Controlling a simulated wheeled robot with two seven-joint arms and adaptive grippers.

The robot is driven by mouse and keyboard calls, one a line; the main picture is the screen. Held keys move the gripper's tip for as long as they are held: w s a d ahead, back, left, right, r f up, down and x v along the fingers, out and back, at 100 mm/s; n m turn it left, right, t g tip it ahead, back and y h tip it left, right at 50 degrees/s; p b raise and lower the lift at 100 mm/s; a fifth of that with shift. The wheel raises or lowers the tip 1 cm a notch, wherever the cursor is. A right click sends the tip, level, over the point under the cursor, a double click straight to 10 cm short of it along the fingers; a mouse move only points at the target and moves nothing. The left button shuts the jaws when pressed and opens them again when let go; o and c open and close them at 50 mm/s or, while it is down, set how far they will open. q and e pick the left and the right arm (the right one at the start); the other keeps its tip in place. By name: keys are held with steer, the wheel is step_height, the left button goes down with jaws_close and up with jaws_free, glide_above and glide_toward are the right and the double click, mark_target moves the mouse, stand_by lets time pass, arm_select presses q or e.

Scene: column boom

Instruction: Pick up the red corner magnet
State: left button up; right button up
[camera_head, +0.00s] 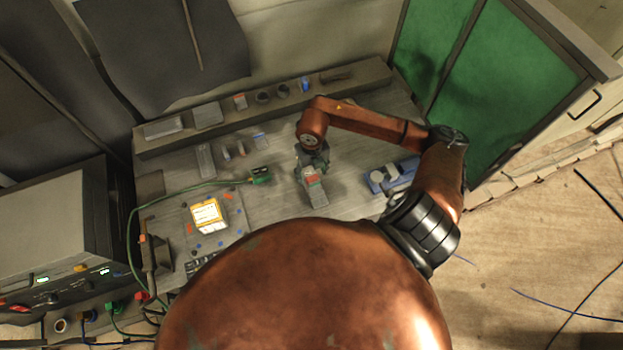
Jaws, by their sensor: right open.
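A small red piece (313,180), which looks like the corner magnet, is on the grey workbench (350,206) just below my right gripper in the picture. Its exact shape is too small to tell. My right gripper (312,174) points down over the bench, right at the red piece, and is open. The fingers partly cover the piece, and I cannot tell whether they touch it. A grey block (316,195) lies against the red piece on the near side. My left gripper is not in view.
A raised shelf along the back holds small items, including a red and grey one (240,102). A green connector (259,175) with a cable lies left. A blue tool (391,176) lies right, beneath my arm. An orange-framed meter (206,215) is at front left.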

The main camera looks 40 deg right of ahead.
mark_target(313, 178)
step_height(313, 178, down, 4)
steer(key=shift+s+f+p, duration=0.15)
steer(key=shift+p, duration=0.35)
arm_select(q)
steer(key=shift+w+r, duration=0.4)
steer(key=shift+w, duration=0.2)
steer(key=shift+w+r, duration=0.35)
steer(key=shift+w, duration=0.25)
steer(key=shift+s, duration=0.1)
arm_select(e)
steer(key=shift+c, duration=0.3)
steer(key=c, duration=0.5)
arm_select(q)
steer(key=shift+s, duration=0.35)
arm_select(e)
jaws_close()
